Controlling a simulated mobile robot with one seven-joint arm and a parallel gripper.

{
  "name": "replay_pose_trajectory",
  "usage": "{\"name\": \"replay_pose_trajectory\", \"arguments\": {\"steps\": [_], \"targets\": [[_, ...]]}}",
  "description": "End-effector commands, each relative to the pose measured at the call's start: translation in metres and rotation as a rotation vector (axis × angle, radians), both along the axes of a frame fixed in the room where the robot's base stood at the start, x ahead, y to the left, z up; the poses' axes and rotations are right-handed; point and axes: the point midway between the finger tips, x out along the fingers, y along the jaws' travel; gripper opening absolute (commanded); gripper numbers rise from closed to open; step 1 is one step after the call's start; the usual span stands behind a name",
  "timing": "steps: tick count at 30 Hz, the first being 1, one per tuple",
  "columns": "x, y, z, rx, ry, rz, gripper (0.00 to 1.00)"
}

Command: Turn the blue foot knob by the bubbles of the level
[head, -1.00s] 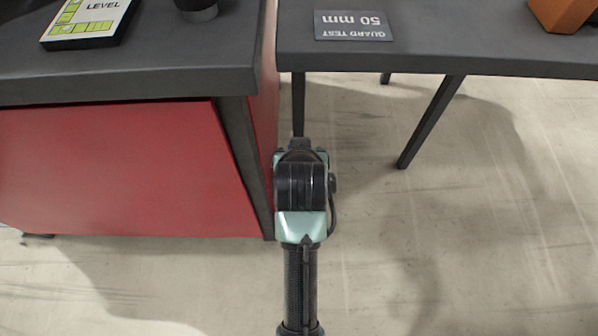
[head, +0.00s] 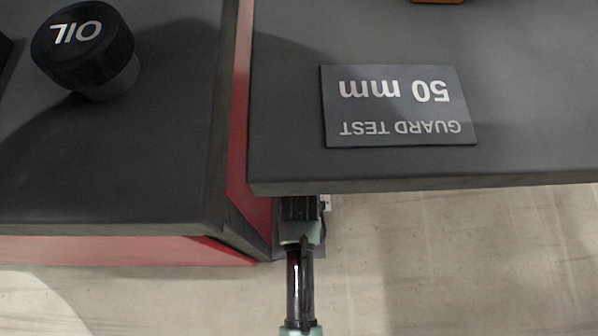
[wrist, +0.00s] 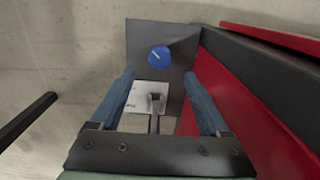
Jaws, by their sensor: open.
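A blue round knob (wrist: 159,56) with a light line on its face sits on a dark plate (wrist: 142,38) in the wrist view. My gripper (wrist: 160,77) is open, with its two blue fingers apart. The knob appears between and beyond the fingertips, untouched. A white label (wrist: 146,95) with a small grey metal part (wrist: 155,101) in front of it shows between the fingers. In the head view the front of my arm goes under the table edge and the fingers are hidden. The level and its bubbles are not in view now.
A red cabinet side (wrist: 235,95) with dark framing runs close along the right of my gripper in the wrist view. In the head view a dark tabletop (head: 530,120) with a "GUARD TEST 50 mm" plate (head: 400,112) overhangs my arm. A black OIL cap (head: 85,50) stands left.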

Motion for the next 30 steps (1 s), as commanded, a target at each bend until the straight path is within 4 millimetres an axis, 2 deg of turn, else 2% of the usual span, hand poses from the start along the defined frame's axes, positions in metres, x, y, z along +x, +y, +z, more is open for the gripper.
{"name": "replay_pose_trajectory", "arguments": {"steps": [1, 3, 12, 18, 27, 30], "targets": [[0.000, 0.000, -0.018, 0.000, 0.000, 0.000, 0.79], [0.000, 0.000, -0.031, 0.000, 0.000, 0.000, 0.79], [0.001, 0.000, -0.073, 0.000, -0.002, 0.000, 0.79], [0.001, 0.000, -0.082, 0.000, -0.003, 0.000, 0.79], [0.001, 0.000, -0.082, 0.000, -0.003, 0.000, 0.79], [0.001, 0.000, -0.082, 0.000, -0.003, 0.000, 0.63]]}}
